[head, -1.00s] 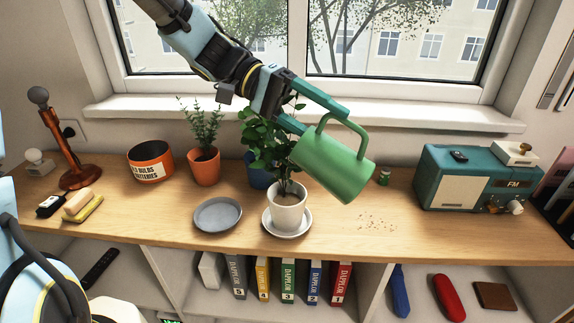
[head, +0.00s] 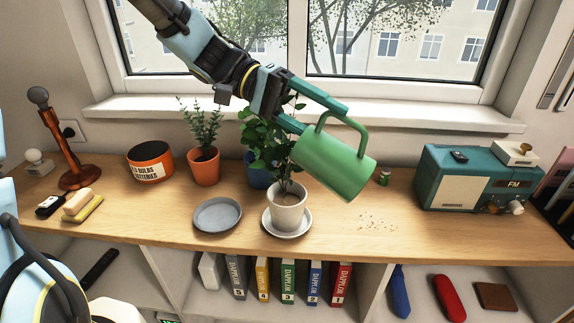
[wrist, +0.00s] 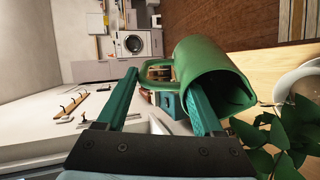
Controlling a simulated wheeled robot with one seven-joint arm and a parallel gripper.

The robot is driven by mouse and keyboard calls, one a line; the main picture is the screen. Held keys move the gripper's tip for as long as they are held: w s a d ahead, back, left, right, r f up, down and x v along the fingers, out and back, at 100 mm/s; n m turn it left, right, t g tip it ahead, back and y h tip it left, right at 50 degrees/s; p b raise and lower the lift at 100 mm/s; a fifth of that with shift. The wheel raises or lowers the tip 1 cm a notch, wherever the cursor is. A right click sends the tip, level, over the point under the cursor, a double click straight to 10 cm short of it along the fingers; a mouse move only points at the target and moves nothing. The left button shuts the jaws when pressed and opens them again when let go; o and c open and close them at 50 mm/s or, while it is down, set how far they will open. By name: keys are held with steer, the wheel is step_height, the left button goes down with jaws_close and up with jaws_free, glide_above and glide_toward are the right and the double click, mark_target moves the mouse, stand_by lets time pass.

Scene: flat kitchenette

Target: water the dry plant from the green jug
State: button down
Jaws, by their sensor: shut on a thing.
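The green jug (head: 338,168) hangs tilted above the shelf top, at the upper right of the white pot (head: 288,212). My gripper (head: 322,120) is shut on the jug's handle. In the wrist view, the jug (wrist: 205,65) shows its dark opening facing the leaves (wrist: 275,140). No water stream shows. The white pot stands on a white saucer (head: 303,231) and holds brown soil and a stem; the jug hides part of its plant. A blue pot (head: 258,177) with green leaves stands behind, and a terracotta pot (head: 204,168) with an upright plant stands left. I cannot tell which plant is dry.
A grey plate (head: 217,215) lies left of the white pot. A labelled orange tin (head: 150,162) and a brown lamp (head: 72,165) stand further left. A teal radio (head: 465,180) is at the right, and a small green canister (head: 384,178) is near the jug. Crumbs (head: 377,222) lie on the wood.

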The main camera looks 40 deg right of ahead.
mark_target(341, 148)
steer(key=shift+r, duration=0.1)
steer(key=s+f+t+y, duration=0.1)
steer(key=t, duration=0.1)
steer(key=s+d+f+t+y+p, duration=0.1)
steer(key=s+f+t, duration=0.1)
steer(key=shift+s+f, duration=0.1)
steer(key=shift+f, duration=0.05)
steer(key=shift+s+d+f+t+y+p, duration=0.2)
steer(key=shift+f+t+y+p, duration=0.15)
steer(key=shift+t, duration=0.25)
stand_by(1.5)
steer(key=shift+s+d+f+t+y+p, duration=0.2)
steer(key=shift+s+d+f+t+y, duration=0.15)
steer(key=shift+s+f+t, duration=0.2)
steer(key=shift+s+d+f+t+y+p, duration=0.2)
steer(key=shift+s+d+f+t, duration=0.15)
steer(key=shift+s+t, duration=0.25)
steer(key=shift+s+d+f+t+y, duration=0.3)
steer(key=shift+s+f+t, duration=0.1)
steer(key=shift+f+t, duration=0.2)
steer(key=shift+s+d+f+t+y, duration=0.2)
steer(key=shift+s+f+t+y, duration=0.15)
steer(key=shift+f+t, duration=0.15)
steer(key=shift+s+d+f+t+y+b, duration=0.2)
steer(key=shift+d+f+t+y, duration=0.1)
steer(key=shift+f+t, duration=0.25)
steer(key=shift+s+d+f+t+y+b, duration=0.15)
steer(key=shift+s+d+f+t+y, duration=0.1)
steer(key=shift+f+t, duration=0.3)
